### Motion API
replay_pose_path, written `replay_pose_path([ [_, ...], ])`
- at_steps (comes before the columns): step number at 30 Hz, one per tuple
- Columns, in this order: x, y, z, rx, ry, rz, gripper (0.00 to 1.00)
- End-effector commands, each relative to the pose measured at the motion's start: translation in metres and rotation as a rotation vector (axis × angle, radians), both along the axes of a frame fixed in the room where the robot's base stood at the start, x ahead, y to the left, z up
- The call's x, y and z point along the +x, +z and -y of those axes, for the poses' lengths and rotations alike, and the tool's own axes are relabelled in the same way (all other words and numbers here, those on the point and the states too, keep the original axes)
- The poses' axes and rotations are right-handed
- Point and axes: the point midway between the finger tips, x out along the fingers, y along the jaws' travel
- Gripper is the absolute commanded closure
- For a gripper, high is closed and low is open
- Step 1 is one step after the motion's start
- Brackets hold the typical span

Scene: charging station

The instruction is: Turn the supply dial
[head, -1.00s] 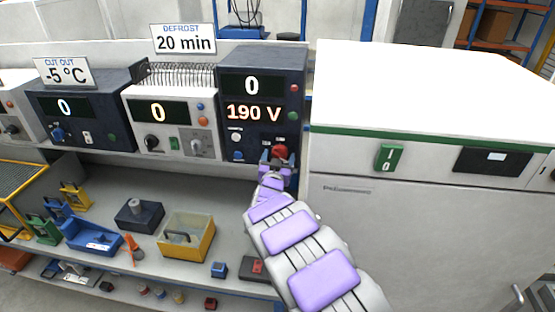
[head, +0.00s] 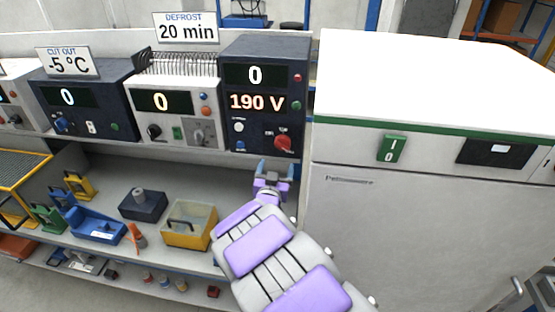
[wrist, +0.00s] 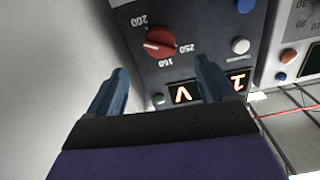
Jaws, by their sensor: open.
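The dark supply unit (head: 265,57) stands on the upper shelf. Its displays read 0 and 190 V. Its red dial (head: 283,143) is at the lower right of the front panel. My gripper (head: 274,171) is open and empty, below the panel and a little left of the dial in the head view. In the wrist view the two blue fingers (wrist: 160,80) are spread apart, and the dial lies beyond them, not touched.
A white cabinet (head: 420,90) with a green switch (head: 391,149) stands close on the right. Other units (head: 85,95) stand to the left on the shelf. A yellow bin (head: 188,235) and a blue tray (head: 95,228) are on the lower shelf.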

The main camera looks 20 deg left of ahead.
Motion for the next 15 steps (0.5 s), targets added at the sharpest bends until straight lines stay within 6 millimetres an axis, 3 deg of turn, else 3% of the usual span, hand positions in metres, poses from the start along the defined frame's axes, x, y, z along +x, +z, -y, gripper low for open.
replay_pose_path([
  [6,-0.038,0.000,0.009,-0.001,0.001,-0.002,0.16],
  [15,-0.065,-0.001,0.015,-0.002,0.001,0.001,0.16],
])
